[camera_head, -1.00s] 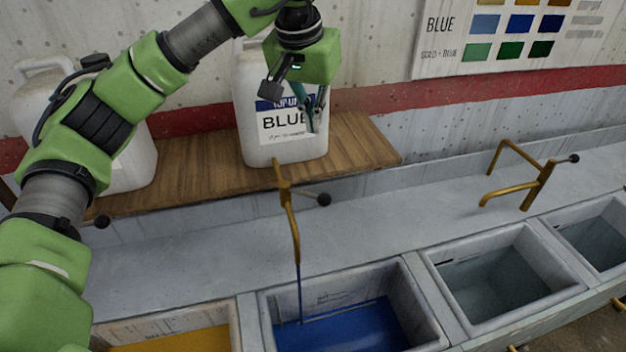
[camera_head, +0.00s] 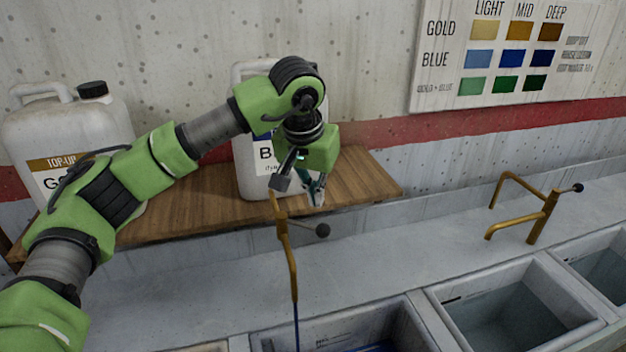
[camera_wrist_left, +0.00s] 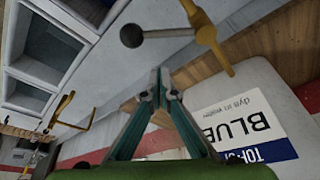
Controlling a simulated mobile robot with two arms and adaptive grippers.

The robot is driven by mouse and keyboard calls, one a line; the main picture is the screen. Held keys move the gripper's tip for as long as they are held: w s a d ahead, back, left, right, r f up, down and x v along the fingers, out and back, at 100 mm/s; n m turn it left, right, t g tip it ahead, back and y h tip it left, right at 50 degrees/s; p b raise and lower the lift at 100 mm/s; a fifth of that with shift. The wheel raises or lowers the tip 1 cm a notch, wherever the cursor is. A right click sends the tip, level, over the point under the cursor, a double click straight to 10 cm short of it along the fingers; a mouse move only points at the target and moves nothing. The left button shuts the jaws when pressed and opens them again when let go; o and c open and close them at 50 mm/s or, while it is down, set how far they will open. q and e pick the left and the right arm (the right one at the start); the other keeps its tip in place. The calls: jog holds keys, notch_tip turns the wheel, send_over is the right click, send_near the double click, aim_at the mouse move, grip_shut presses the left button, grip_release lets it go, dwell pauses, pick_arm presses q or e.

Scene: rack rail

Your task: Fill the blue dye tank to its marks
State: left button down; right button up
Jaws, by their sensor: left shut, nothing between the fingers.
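The blue dye tank (camera_head: 425,335) is at the bottom of the head view, mostly cut off; only a sliver of blue liquid (camera_head: 380,348) shows, and I cannot read its level against any marks. A brass tap (camera_head: 291,262) stands above it, with a thin blue stream (camera_head: 297,327) falling from its spout. Its lever ends in a black knob (camera_head: 323,230). My left gripper (camera_head: 315,197) is shut and empty, just above the knob and in front of the blue jug (camera_head: 248,165). The left wrist view shows the shut fingertips (camera_wrist_left: 162,75) apart from the knob (camera_wrist_left: 131,36). My right gripper is not in view.
A gold top-up jug (camera_head: 70,135) stands left on the wooden shelf (camera_head: 200,205), partly behind my left arm. A second brass tap (camera_head: 530,215) and a tank of clear liquid (camera_head: 515,320) are at right. A colour chart (camera_head: 510,50) hangs on the wall.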

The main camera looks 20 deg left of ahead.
aim_at(309, 227)
pick_arm(q)
jog(key=s+f+p, duration=0.2)
jog(key=f, duration=0.1)
jog(key=shift+s+a+p, duration=0.1)
jog(key=shift+s+p, duration=0.2)
jog(key=shift+s, duration=0.05)
dwell(0.4)
